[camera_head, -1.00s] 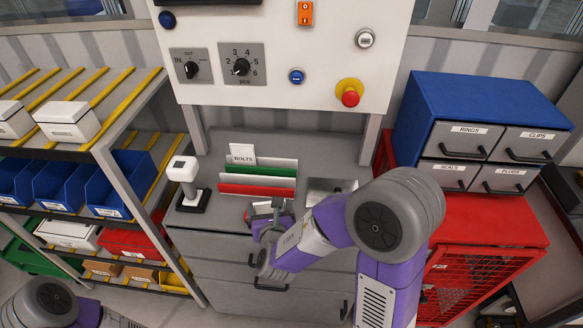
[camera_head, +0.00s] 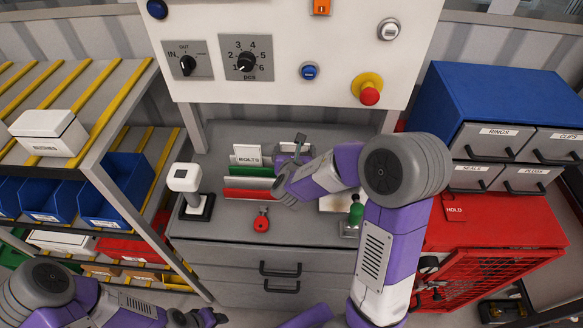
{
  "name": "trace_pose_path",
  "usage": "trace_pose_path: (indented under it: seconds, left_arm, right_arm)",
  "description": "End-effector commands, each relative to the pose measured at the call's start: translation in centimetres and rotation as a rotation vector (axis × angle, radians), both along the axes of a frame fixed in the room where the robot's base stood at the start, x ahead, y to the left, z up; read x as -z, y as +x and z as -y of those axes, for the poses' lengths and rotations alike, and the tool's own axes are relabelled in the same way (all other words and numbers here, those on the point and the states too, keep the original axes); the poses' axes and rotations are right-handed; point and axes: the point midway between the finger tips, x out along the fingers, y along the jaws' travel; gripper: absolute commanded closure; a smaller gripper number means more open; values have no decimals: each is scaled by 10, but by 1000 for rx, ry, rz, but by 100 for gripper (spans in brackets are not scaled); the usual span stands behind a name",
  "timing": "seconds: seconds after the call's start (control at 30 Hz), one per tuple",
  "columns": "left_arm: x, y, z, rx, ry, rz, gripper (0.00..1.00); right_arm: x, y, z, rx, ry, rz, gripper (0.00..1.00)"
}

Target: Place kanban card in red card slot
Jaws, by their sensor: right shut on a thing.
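My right gripper (camera_head: 296,145) is at the rear right of the rack, beside the card. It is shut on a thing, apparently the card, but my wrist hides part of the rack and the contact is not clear. My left gripper (camera_head: 205,318) is low at the bottom edge, away from the rack; its opening is unclear.
A red tag-like object (camera_head: 261,222) lies in front of the rack, and a green-topped object (camera_head: 356,213) stands to the right. A white-headed device (camera_head: 186,188) stands at the left. A control panel (camera_head: 290,45) rises behind. The worktop's front strip is mostly clear.

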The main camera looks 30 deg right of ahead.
Motion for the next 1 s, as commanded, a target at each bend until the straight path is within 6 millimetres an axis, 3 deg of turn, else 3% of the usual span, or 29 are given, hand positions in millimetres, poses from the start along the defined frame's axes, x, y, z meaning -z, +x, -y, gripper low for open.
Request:
trace_pose_path:
  seconds: [0.03,0.27,0.5,0.93,0.97,1.0]
  left_arm:
    - [5,0,0,0,0,0,57]
    - [8,0,0,0,0,0,57]
    - [15,0,0,0,0,0,57]
    - [20,0,0,0,0,0,57]
    - [20,0,0,0,0,0,57]
    - [19,0,0,0,0,0,57]
  right_arm:
    - [13,0,0,0,0,-5,36]
    - [32,0,0,0,-1,1,36]
    - [64,-1,0,0,1,-2,36]
    - [69,0,0,-1,0,2,36]
    - [69,0,0,-1,1,2,3]
    - [68,0,0,-1,1,2,0]
